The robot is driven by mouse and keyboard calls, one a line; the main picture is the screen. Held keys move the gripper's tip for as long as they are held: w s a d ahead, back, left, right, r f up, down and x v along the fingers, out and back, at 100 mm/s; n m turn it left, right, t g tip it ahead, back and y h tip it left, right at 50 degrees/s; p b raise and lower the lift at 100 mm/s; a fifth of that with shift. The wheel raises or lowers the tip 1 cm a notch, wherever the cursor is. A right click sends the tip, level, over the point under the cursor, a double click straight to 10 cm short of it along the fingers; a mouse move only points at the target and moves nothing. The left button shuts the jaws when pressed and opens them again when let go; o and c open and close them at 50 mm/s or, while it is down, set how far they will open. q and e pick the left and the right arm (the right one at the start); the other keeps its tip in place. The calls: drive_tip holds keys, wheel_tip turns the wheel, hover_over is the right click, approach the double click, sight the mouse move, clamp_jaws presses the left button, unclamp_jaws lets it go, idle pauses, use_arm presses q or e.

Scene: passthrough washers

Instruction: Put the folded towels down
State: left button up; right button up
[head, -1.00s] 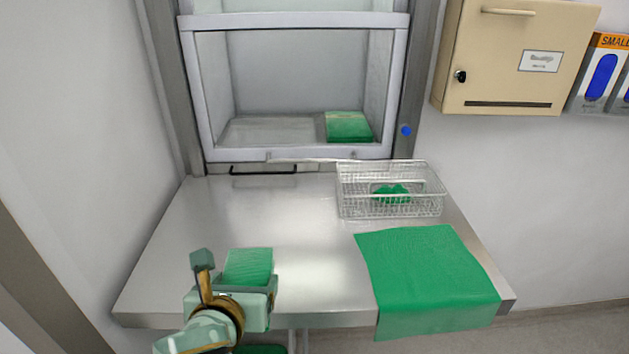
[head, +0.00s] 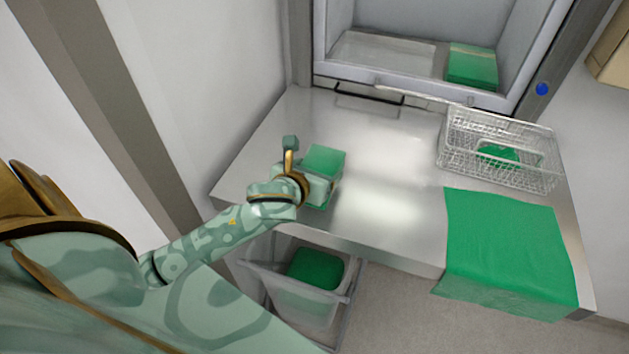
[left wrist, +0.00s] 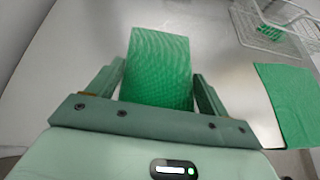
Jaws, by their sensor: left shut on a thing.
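My left gripper (head: 318,186) is shut on a folded green towel (head: 324,160) over the front left part of the steel table. In the left wrist view the towel (left wrist: 158,68) sits between the two fingers of the gripper (left wrist: 157,88). I cannot tell whether it touches the tabletop. Another stack of folded green towels (head: 472,67) lies inside the hatch at the right. A green cloth (head: 505,240) is spread flat on the table's right side and hangs over the front edge. My right gripper is not in view.
A wire basket (head: 500,148) with something green in it stands at the table's back right. A bin (head: 305,290) with green contents is below the front edge. The middle of the steel table (head: 385,185) is clear. The hatch's left floor (head: 385,50) is bare.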

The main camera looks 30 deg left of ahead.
use_arm(q)
drive_tip(key=shift+w+a+f, duration=0.35)
drive_tip(key=shift+a+f, duration=0.05)
drive_tip(key=shift+f, duration=0.3)
drive_tip(key=f, duration=0.3)
drive_tip(key=shift+w+a+f, duration=0.2)
drive_tip(key=shift+f, duration=0.2)
drive_tip(key=o, duration=1)
drive_tip(key=shift+s+r, duration=0.1)
drive_tip(key=shift+r, duration=0.05)
drive_tip(key=v, duration=1.1)
drive_tip(key=shift+s+d+r, duration=0.1)
drive_tip(key=shift+s, duration=0.3)
